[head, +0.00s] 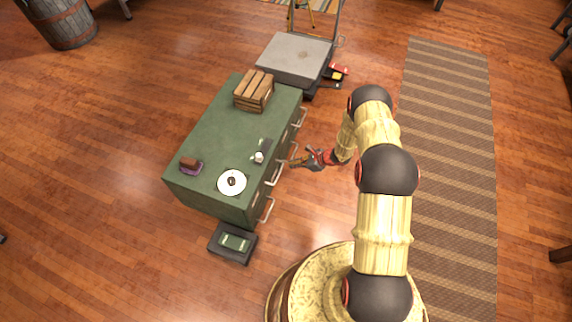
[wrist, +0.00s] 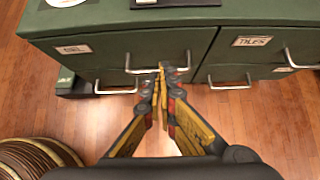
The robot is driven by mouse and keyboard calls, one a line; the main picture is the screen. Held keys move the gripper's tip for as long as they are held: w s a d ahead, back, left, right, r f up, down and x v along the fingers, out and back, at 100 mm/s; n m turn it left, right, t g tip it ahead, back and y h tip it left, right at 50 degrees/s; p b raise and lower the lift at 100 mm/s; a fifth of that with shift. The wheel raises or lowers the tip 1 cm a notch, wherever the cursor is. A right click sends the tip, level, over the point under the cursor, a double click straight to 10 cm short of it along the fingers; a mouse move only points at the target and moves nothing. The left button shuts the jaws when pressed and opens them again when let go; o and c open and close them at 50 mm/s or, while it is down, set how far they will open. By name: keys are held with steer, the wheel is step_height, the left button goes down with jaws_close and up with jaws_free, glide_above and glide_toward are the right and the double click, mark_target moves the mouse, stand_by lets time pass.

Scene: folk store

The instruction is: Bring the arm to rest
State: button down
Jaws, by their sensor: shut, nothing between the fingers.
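My gripper (head: 297,162) is at the right side of the green cabinet (head: 209,133), close to its drawer handles. In the wrist view my gripper (wrist: 161,72) points at the cabinet's drawer fronts (wrist: 185,42). Its fingers are together with nothing between them. The fingertips overlap a metal drawer handle (wrist: 137,71) in that view; I cannot tell whether they touch it. My arm reaches up from the base and bends over to the left.
A wooden crate (head: 246,94), a white plate (head: 222,185) and a purple-brown item (head: 190,166) are on the cabinet top. A grey cart (head: 290,61) stands behind. A dark box (head: 217,250) lies in front. A striped rug (head: 450,180) covers the right floor.

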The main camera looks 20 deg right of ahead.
steer(key=v, duration=0.2)
steer(key=shift+s+d+r, duration=0.15)
steer(key=shift+r, duration=0.05)
